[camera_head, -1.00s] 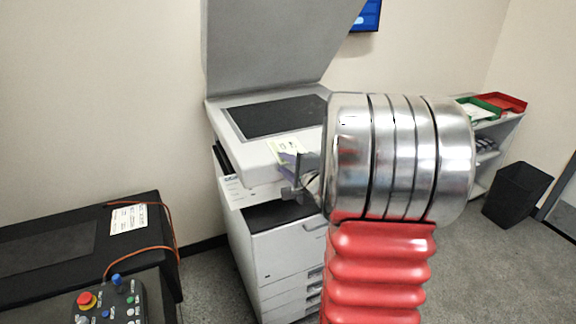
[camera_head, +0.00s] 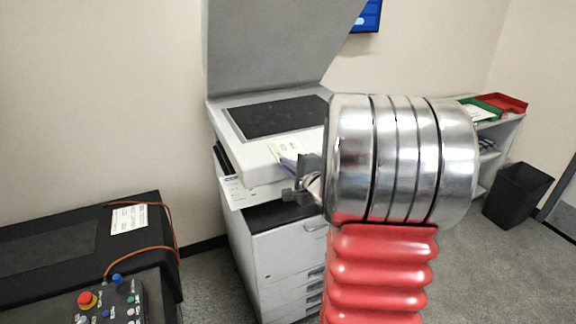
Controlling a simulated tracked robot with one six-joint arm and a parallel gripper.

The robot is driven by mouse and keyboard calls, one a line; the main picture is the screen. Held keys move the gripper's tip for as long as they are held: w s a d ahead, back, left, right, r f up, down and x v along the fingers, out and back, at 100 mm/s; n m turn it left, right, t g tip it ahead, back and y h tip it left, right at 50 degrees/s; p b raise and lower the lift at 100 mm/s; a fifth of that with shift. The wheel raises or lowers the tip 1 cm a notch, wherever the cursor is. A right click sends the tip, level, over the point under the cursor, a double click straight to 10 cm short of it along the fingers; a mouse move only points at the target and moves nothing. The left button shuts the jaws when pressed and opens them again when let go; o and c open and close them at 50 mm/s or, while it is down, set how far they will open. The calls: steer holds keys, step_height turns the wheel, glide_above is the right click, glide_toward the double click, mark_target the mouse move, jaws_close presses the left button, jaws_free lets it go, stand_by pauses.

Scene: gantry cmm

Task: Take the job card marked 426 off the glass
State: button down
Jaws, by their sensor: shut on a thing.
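A pale yellow-green card (camera_head: 287,149) shows at the front right of the copier top, beside my gripper; its marking is too small to read. My gripper (camera_head: 296,178) is shut on the card, with a purple edge showing between card and jaws. The dark copier glass (camera_head: 280,116) lies bare in its visible part, under the raised grey lid (camera_head: 275,45). My arm's wrist hides the right end of the copier top. I cannot tell whether the card touches the copier.
The copier body (camera_head: 275,250) stands below. A shelf at the right holds a green tray (camera_head: 482,107) and a red tray (camera_head: 505,103). A black bin (camera_head: 517,195) stands on the floor. At the left is a black bench with a control box (camera_head: 108,303) and an orange cable.

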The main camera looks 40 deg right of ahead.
steer(key=shift+s+a+f, duration=0.1)
steer(key=shift+s+a, duration=0.05)
steer(key=shift+s, duration=0.3)
steer(key=shift+s+a+f, duration=0.1)
steer(key=shift+s, duration=0.35)
steer(key=c, duration=1.8)
jaws_free()
steer(key=shift+r, duration=0.15)
steer(key=shift+c, duration=0.2)
steer(key=v, duration=1.3)
steer(key=shift+s, duration=0.4)
steer(key=shift+a, duration=0.1)
